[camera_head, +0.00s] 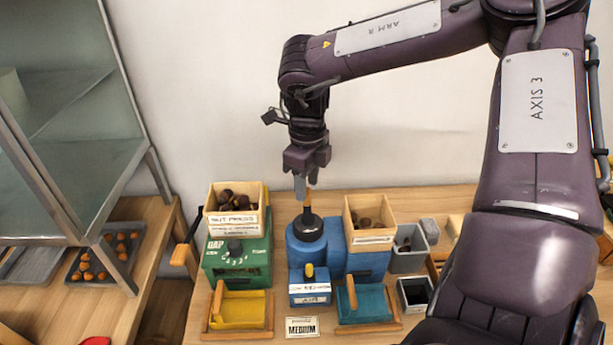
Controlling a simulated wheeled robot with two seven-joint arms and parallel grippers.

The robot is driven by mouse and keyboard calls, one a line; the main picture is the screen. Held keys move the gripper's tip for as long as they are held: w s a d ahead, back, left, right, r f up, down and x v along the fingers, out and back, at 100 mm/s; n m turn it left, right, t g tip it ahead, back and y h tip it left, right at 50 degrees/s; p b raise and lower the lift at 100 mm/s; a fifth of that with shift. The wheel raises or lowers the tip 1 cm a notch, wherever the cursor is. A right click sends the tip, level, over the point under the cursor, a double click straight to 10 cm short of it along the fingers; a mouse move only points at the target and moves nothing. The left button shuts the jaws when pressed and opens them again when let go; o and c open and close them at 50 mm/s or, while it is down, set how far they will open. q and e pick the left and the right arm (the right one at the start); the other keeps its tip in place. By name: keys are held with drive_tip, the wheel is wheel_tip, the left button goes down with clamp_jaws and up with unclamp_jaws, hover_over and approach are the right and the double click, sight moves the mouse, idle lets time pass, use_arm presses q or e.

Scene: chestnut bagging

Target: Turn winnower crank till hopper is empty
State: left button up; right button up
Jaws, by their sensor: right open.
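The blue winnower (308,252) stands on the wooden table in the middle of the view. Its wooden hopper (370,240) on the right side holds several dark brown nuts (370,223). A black crank hub with an upright orange-tipped handle (308,197) is on top of the round blue housing. My right gripper (303,186) points down at this handle, with a grey finger beside it. It is open; whether a finger touches the handle I cannot tell. My left gripper is not in view.
A green nut press (237,262) with a nut-filled hopper stands close on the left. Yellow (238,309) and blue (365,303) trays lie in front. Grey bins (407,262) stand on the right. A metal-framed cabinet (60,120) and a dark nut tray (103,255) are farther left.

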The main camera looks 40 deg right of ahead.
sight(307, 204)
drive_tip(key=shift+f+b, duration=0.35)
drive_tip(key=shift+f, duration=0.45)
drive_tip(key=shift+f, duration=0.1)
drive_tip(key=shift+f+b, duration=0.8)
drive_tip(key=shift+f, duration=0.05)
